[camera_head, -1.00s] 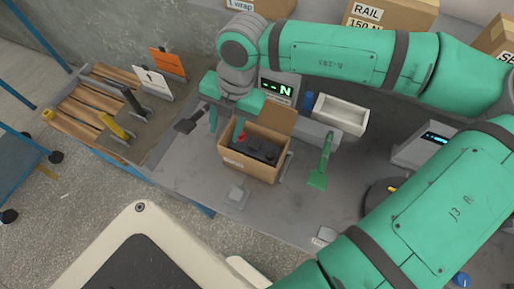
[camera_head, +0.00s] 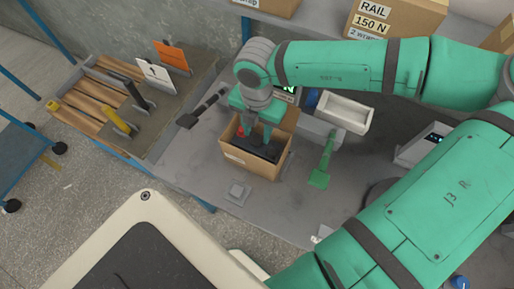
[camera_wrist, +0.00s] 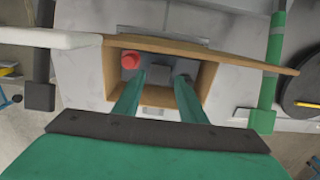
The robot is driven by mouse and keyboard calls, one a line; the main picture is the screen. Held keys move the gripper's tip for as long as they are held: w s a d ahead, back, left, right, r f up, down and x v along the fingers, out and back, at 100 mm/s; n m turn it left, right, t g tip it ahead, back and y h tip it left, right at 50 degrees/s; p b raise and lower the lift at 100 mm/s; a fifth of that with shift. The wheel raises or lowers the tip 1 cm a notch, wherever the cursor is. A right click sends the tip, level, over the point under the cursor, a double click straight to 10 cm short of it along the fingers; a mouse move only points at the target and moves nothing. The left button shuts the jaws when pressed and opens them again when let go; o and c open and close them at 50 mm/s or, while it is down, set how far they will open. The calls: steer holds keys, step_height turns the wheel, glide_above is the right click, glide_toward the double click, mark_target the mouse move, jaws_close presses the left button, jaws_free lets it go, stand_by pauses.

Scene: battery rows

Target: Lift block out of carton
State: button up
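The open cardboard carton (camera_head: 250,166) stands on the grey bench. The dark block (camera_head: 257,151) lies inside it, with a red cap (camera_head: 239,131) at its left end. My gripper (camera_head: 254,138) points down into the carton from above. In the wrist view, the fingers of my gripper (camera_wrist: 158,80) are spread apart, with a dark raised part of the block (camera_wrist: 160,74) between and beyond the tips. The red cap (camera_wrist: 130,60) shows left of them. I cannot tell whether either finger touches the block. Its lower part is hidden by the carton walls.
A green-handled tool (camera_head: 323,165) lies right of the carton, and a white bin (camera_head: 343,112) stands behind it. A dark hammer-like tool (camera_head: 200,110) lies to the left. A carton flap (camera_wrist: 230,58) sticks out beside my gripper. A small grey pad (camera_head: 237,191) lies in front.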

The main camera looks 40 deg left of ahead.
mark_target(257, 139)
steer(key=shift+f, duration=1.8)
jaws_close()
steer(key=shift+a+r, duration=0.1)
